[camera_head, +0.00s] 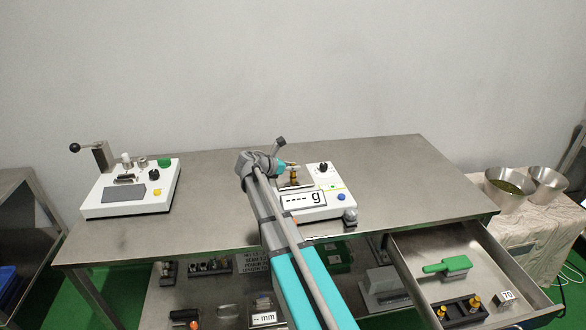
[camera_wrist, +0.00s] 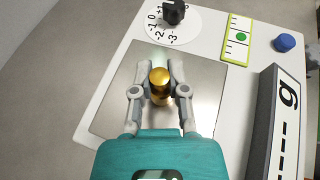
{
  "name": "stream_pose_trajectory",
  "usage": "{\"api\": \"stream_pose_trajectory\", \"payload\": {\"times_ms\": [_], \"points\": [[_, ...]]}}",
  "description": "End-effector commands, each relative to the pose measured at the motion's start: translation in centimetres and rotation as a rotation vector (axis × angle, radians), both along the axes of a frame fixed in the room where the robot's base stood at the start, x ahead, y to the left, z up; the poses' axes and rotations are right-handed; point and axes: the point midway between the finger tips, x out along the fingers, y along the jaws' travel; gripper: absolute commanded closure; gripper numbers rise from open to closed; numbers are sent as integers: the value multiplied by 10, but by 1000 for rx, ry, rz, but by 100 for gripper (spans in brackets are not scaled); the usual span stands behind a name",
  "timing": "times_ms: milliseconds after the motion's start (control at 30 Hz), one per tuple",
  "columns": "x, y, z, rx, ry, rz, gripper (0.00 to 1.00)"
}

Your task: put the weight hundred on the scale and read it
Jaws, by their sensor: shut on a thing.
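A brass weight (camera_wrist: 160,82) is between the fingers of my gripper (camera_wrist: 160,86), which is shut on it. The weight is upright over the steel pan (camera_wrist: 112,112) of the scale; I cannot tell whether its base touches the pan. In the head view the weight (camera_head: 294,180) shows small beside my arm, over the white scale (camera_head: 335,208). The scale's display (camera_head: 303,199) reads dashes and "g". It also has a black knob (camera_wrist: 173,12), a dial, a level strip with a green dot, and a blue button (camera_wrist: 285,42). My arm hides part of the scale.
A white device (camera_head: 130,203) with a lever stands at the left of the steel table (camera_head: 220,185). Bare table lies around the scale.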

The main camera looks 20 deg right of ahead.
Motion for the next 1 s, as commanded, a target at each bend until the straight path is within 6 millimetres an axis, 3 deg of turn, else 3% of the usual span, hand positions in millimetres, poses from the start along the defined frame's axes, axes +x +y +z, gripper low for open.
{"api": "stream_pose_trajectory", "payload": {"times_ms": [167, 200, 400, 1000], "points": [[0, 0, -3, 0, 0, 0, 100], [0, 0, -4, 0, 0, 0, 79], [0, -1, -3, 0, 0, -1, 46], [-1, 5, 4, 0, 0, 0, 46]]}}
